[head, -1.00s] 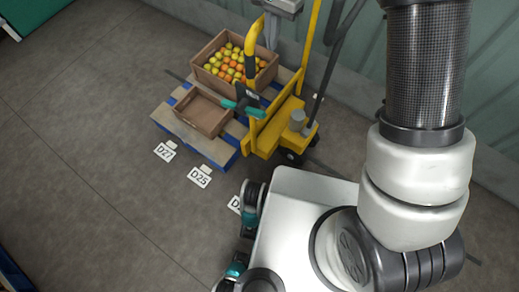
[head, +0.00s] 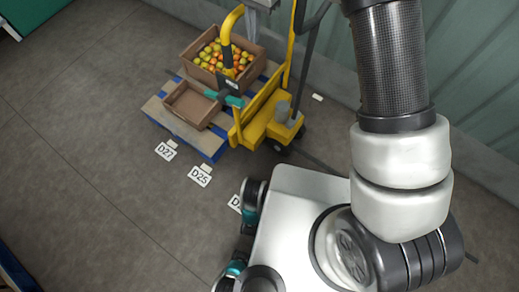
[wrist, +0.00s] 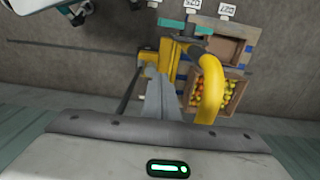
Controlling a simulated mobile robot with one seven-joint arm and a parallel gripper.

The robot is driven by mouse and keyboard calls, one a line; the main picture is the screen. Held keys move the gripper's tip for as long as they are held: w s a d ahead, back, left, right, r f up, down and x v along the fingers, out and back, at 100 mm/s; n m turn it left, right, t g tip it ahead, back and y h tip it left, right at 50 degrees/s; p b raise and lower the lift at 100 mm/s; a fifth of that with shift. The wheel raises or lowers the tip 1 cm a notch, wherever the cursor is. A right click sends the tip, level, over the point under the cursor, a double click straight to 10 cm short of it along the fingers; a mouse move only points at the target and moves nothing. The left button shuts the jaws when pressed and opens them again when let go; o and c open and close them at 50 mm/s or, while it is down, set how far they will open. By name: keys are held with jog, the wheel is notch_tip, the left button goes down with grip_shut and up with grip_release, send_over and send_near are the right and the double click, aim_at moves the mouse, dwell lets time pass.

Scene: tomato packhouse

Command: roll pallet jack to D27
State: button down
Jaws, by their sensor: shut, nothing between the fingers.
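The yellow pallet jack (head: 262,125) stands by the wall. A blue-edged wooden pallet (head: 158,112) in front of it carries crates. Its near edge lies behind the floor signs D27 (head: 166,152) and D25 (head: 200,176). The jack has a curved yellow handle (head: 230,22) and a teal bar; the handle is large in the wrist view (wrist: 209,92). My gripper (wrist: 153,72) is shut and empty, pointing down beside the handle; I cannot tell if they touch.
A crate of tomatoes (head: 190,57) and a smaller open crate (head: 172,104) sit on the pallet. A third sign (head: 236,202) is partly hidden by my base. A ribbed green wall (head: 480,110) bounds the right. The floor (head: 80,120) at left is clear.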

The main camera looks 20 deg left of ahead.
jog(key=shift+w+a+p, duration=0.25)
jog(key=shift+a, duration=0.45)
jog(key=shift+w+a+p, duration=0.2)
jog(key=shift+w+a, duration=0.05)
jog(key=shift+a, duration=0.45)
jog(key=shift+w+a+p, duration=0.25)
jog(key=shift+a, duration=0.45)
jog(key=shift+w+a+p, duration=0.3)
jog(key=shift+a, duration=0.5)
jog(key=shift+w+a+p, duration=0.25)
jog(key=shift+w+a, duration=0.05)
jog(key=shift+a, duration=0.5)
jog(key=shift+d, duration=1.1)
notch_tip(320, 180, up, 10)
jog(key=p, duration=0.6)
send_over(230, 15)
jog(key=d, duration=0.2)
jog(key=shift+s, duration=0.35)
jog(key=shift+s, duration=0.1)
